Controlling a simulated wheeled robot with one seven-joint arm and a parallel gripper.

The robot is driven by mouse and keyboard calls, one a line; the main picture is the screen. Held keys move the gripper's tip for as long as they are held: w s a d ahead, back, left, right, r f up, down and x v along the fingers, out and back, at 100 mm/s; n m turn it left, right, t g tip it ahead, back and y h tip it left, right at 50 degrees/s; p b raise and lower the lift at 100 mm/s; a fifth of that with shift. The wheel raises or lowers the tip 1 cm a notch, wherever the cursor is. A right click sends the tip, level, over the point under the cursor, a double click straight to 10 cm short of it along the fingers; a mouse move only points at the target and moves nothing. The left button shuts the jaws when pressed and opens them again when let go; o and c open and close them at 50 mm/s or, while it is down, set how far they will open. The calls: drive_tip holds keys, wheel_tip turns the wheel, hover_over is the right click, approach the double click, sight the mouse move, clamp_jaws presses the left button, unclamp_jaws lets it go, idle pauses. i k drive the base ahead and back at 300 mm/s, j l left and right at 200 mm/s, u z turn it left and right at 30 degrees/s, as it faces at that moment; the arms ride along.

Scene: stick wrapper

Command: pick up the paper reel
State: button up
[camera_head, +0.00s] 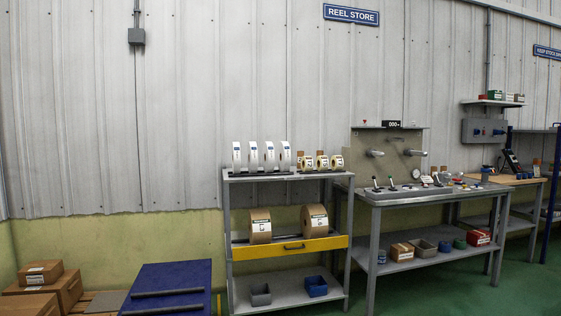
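Several narrow white reels (253,156) with dark labels stand upright in a row on the left half of the top shelf of a grey rack (290,176). Smaller reels with yellowish labels (322,161) stand to their right on the same shelf. Two wide brown reels stand on the middle shelf, one at left (260,226) and one at right (314,221). I cannot tell from this view which of these is the paper reel. My gripper is not in view.
A grey bin (260,295) and a blue bin (315,286) sit below. A cluttered workbench (430,194) adjoins at right. A blue flat-topped object (168,285) and cardboard boxes (40,272) are at lower left.

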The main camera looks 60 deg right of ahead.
sight(283, 151)
drive_tip(key=i+l+u, duration=0.1)
drive_tip(key=u, duration=2.1)
drive_tip(key=k+l+u, duration=0.2)
drive_tip(key=l, duration=0.3)
drive_tip(key=k+l+u, duration=0.25)
drive_tip(key=l, duration=0.2)
drive_tip(key=k+l+u, duration=0.2)
drive_tip(key=l, duration=0.25)
drive_tip(key=k+l+u, duration=0.2)
drive_tip(key=k+z, duration=0.2)
drive_tip(key=k, duration=0.2)
drive_tip(key=k+l+z, duration=0.15)
drive_tip(key=k, duration=0.3)
drive_tip(key=k+l+z, duration=0.2)
drive_tip(key=k, duration=0.2)
drive_tip(key=k+l+z, duration=0.15)
drive_tip(key=k, duration=0.25)
drive_tip(key=l, duration=0.1)
